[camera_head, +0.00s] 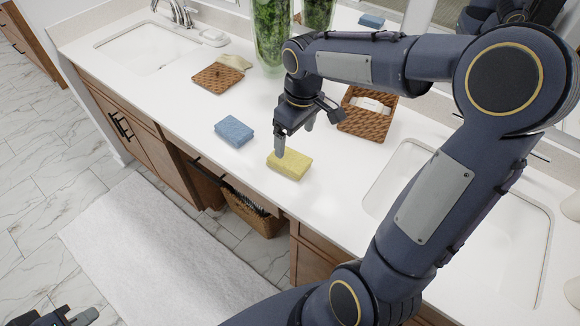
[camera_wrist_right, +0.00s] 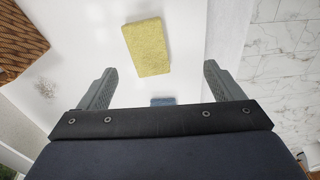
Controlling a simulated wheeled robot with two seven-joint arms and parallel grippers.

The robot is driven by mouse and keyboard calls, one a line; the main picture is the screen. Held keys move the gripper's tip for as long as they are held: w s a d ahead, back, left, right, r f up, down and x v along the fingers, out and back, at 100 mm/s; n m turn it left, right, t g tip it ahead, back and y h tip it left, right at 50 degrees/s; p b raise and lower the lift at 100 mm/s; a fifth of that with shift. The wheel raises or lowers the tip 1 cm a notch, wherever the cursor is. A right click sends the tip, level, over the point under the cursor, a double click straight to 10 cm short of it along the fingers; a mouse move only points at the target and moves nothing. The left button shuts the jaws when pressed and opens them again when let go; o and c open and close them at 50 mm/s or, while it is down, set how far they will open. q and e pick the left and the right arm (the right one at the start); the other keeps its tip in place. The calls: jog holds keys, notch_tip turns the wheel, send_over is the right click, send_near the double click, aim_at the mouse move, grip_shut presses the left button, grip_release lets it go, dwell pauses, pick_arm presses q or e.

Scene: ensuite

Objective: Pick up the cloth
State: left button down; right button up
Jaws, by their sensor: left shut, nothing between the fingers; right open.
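A yellow folded cloth or sponge (camera_head: 290,165) lies on the white counter; it also shows in the right wrist view (camera_wrist_right: 147,47), ahead of the spread fingers. A similar blue block (camera_head: 234,131) lies to its left; its edge shows in the right wrist view (camera_wrist_right: 163,101). I cannot tell for sure which is the task's cloth. My right gripper (camera_head: 295,137) is open and empty, above and just behind the yellow piece. In the head view one finger overlaps its back edge; I cannot tell contact. My left gripper (camera_head: 78,319) is shut and empty at the bottom left, away from the counter.
A woven mat (camera_head: 212,78) with a beige item (camera_head: 236,62) lies further left. A woven tray (camera_head: 361,125) stands right of the gripper. A tall glass vase (camera_head: 270,40) stands behind. Sinks (camera_head: 150,48) lie at both sides. Counter around the yellow piece is clear.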

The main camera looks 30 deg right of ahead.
jog(key=n+g, duration=0.1)
send_over(289, 158)
jog(key=shift+h, duration=0.3)
notch_tip(289, 158, down, 5)
jog(key=shift+w+d+r+b, duration=0.1)
jog(key=shift+b, duration=0.2)
notch_tip(289, 158, down, 8)
jog(key=shift+r+p, duration=0.15)
jog(key=shift+p, duration=0.45)
jog(key=shift+c, duration=0.2)
jog(key=c, duration=1)
